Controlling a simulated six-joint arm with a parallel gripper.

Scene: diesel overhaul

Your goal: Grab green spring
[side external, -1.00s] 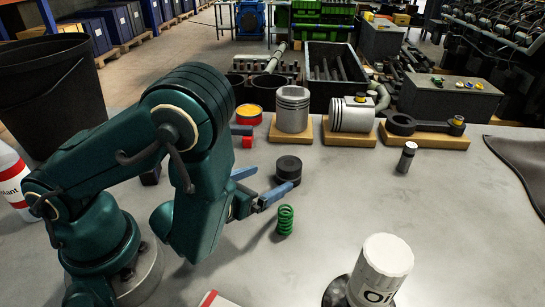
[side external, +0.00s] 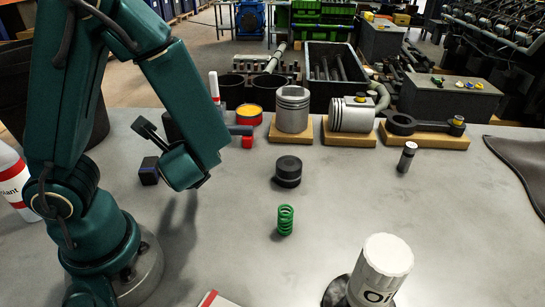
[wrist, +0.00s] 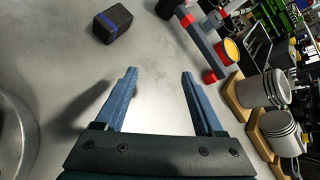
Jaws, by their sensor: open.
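The green spring (side external: 286,220) stands upright on the grey table in the side external view, in front of a black round puck (side external: 288,171). It does not show in the wrist view. My gripper (wrist: 158,79) shows in the wrist view with its two blue fingers spread apart and nothing between them but bare table.
A red-and-yellow tin (side external: 249,114), upright piston (side external: 292,109), lying piston (side external: 352,114) and connecting rod (side external: 425,124) line the back. A white oil bottle (side external: 380,270) stands at front right. Table around the spring is clear.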

